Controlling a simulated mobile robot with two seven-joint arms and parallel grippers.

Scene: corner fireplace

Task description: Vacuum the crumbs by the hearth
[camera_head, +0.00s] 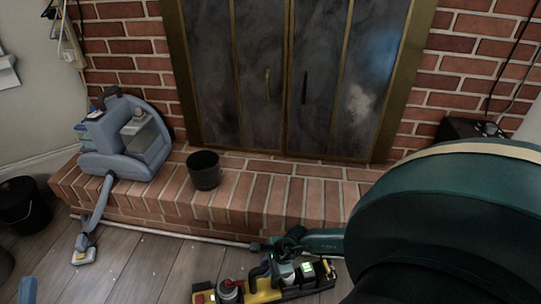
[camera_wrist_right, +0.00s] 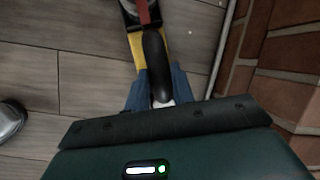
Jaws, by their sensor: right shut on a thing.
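My right gripper (camera_head: 284,268) is low over the floor in front of the hearth. In the right wrist view, its blue fingers (camera_wrist_right: 157,88) are shut around the black handle of a yellow and black vacuum (camera_head: 262,291). The vacuum's yellow body (camera_wrist_right: 137,48) runs away from the fingers, and its far end is cut off there. A few pale specks that look like crumbs (camera_head: 141,240) lie on the wooden floor left of it. The brick hearth (camera_head: 255,192) is behind the gripper.
A blue-grey machine (camera_head: 128,150) with a hose stands on the hearth's left end; its nozzle (camera_head: 84,256) rests on the floor. A dark cup (camera_head: 204,172) stands on the hearth. A black bucket (camera_head: 22,207) is at far left.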

